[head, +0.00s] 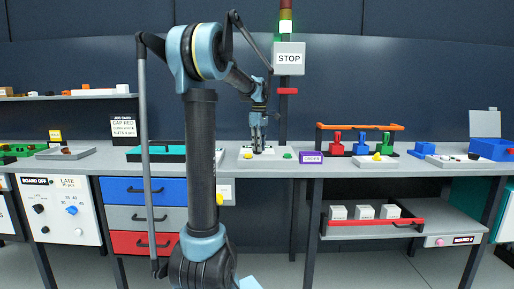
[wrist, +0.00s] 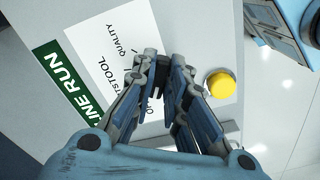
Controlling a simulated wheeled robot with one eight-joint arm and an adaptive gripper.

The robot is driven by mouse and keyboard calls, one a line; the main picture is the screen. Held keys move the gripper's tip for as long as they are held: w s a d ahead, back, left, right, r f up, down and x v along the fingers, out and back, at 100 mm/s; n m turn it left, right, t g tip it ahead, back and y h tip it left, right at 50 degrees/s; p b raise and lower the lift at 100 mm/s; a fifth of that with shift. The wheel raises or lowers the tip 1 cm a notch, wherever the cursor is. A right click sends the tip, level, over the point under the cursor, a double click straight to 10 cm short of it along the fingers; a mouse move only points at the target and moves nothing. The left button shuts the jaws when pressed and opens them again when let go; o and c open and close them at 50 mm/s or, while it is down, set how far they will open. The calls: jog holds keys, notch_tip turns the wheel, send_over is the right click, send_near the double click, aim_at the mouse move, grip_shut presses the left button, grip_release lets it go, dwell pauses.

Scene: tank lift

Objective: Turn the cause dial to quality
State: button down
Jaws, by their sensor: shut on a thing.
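The cause dial is mostly hidden between my fingers; only a small dark part shows between them in the wrist view, and I cannot read where it points. My gripper (wrist: 158,80) is shut on it, fingers down against the panel. The white dial plate (wrist: 118,32) carries the word QUALITY near the fingertips and another word ending in TOOL, partly covered. In the head view, my gripper (head: 258,150) reaches down to the light panel (head: 243,158) on the bench.
A yellow button (wrist: 220,84) sits close right of my fingers, and a green LINE RUN label (wrist: 65,76) is left. On the bench, a teal tray (head: 150,154) lies to the left and a purple block (head: 311,158) to the right. A STOP sign (head: 289,59) stands behind.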

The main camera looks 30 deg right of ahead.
jog(key=m, duration=0.6)
jog(key=shift+a+m, duration=0.15)
jog(key=shift+m, duration=0.15)
jog(key=m, duration=0.6)
jog(key=shift+a, duration=0.25)
jog(key=m, duration=0.5)
jog(key=shift+w+a+m, duration=0.15)
jog(key=shift+w+m, duration=0.05)
jog(key=shift+m, duration=0.2)
jog(key=m, duration=0.5)
jog(key=shift+w+a, duration=0.1)
jog(key=shift+w, duration=0.15)
jog(key=shift+m, duration=0.3)
jog(key=c, duration=1.6)
grip_release()
